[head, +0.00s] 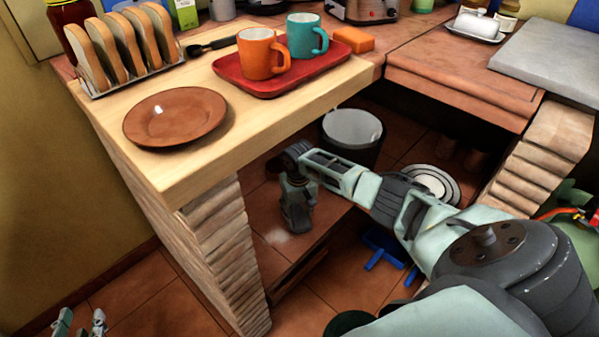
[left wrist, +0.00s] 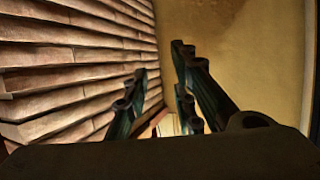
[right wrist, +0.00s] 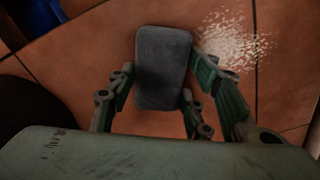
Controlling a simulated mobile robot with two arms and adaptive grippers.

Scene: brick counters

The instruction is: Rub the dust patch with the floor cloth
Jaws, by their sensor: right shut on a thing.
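The floor cloth (right wrist: 163,68) looks like a dark grey rounded block in the right wrist view, held between the fingers of my right gripper (right wrist: 158,100). In the head view my right gripper (head: 297,210) points down over the tiled surface under the counter. The dust patch (right wrist: 230,42) is a spread of whitish specks beside the cloth, to its right. It also shows as a faint pale smear (head: 280,240) in the head view. I cannot tell whether the cloth touches the tiles. My left gripper (head: 80,322) is open and empty at the lower left, beside the brick pillar.
A wooden counter (head: 170,172) on a brick pillar (head: 222,250) stands left of my right arm. It carries a brown plate (head: 175,115), a toast rack and a red tray (head: 330,68) with mugs. A bin (head: 352,135), plates (head: 432,183) and a blue dustpan (head: 383,245) lie below.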

